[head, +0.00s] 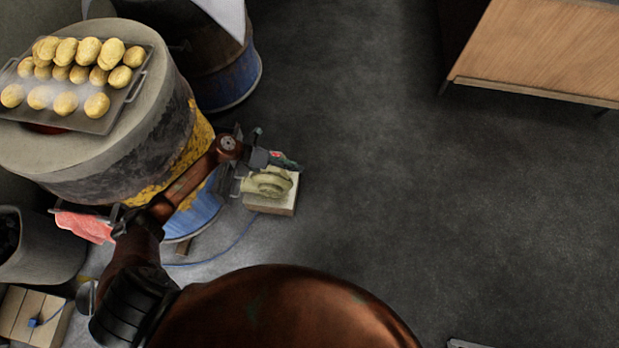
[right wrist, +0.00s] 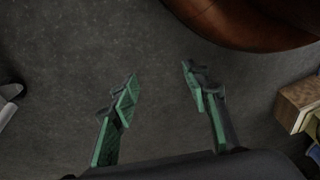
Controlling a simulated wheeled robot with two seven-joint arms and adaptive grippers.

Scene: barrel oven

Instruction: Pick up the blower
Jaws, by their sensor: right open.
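The blower (head: 268,182) is a pale green, rounded housing. It sits on a small wooden block (head: 270,205) beside the barrel oven in the head view. My left gripper (head: 284,160) is just above the blower's upper edge, and the arm comes over from the left. I cannot tell whether it touches the blower or how far apart its fingers are. My right gripper (right wrist: 160,92) shows in the right wrist view with its two green-padded fingers wide apart. Nothing is between them but dark floor behind.
The barrel oven (head: 95,160) stands at left with a tray (head: 107,122) of potato-like food on top. A blue drum (head: 225,85) stands behind it. A blue cable (head: 225,250) runs along the floor. A wooden cabinet (head: 540,50) is at upper right. The middle floor is clear.

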